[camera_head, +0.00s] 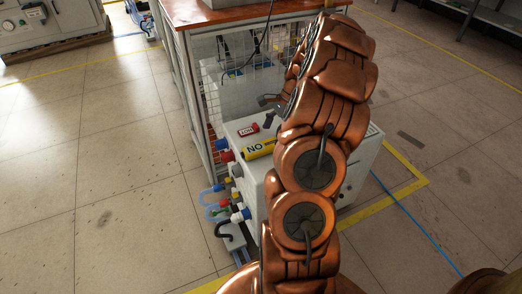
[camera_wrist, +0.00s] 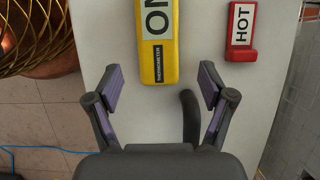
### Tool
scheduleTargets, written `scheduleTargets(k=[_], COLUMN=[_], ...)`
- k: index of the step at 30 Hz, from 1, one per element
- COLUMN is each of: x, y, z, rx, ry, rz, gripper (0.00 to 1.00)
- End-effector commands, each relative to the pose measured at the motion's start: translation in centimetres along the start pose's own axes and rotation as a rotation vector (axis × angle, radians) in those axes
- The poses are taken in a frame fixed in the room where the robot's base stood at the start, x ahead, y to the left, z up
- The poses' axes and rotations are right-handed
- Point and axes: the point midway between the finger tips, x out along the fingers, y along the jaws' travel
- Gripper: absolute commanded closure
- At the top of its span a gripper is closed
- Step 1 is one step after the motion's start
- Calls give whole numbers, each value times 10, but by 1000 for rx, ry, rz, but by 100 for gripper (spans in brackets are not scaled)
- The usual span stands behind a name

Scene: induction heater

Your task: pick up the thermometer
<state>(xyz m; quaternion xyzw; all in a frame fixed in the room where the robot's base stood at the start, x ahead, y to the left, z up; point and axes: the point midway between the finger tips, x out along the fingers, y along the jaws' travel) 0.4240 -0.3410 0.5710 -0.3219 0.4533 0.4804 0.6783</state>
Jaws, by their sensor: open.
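The thermometer is a yellow bar (camera_wrist: 153,68) with a white label and a small dark "THERMOMETER" tag. It lies on the pale top of a box and also shows in the head view (camera_head: 268,146). My gripper (camera_wrist: 161,80) is open, with its two purple-padded fingers apart and empty. In the wrist view the thermometer's near end shows between the fingertips, and most of it extends beyond them. I see no finger touching it; the height gap cannot be told. In the head view my arm hides much of the gripper.
A red block labelled HOT (camera_wrist: 241,32) lies to the thermometer's right in the wrist view. A dark curved piece (camera_wrist: 190,118) shows near my right finger. The white box (camera_head: 250,180) has coloured connectors and hoses at its left side. A wire-mesh bench (camera_head: 215,85) stands behind it.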

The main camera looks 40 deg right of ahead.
Motion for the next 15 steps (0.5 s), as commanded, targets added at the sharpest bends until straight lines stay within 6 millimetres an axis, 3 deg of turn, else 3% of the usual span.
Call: scheduleTargets(k=[9, 15], x=[43, 44], y=[3, 2], z=[2, 2], rx=[-1, -1], ry=[-2, -1], rz=[3, 2], gripper=[19, 19])
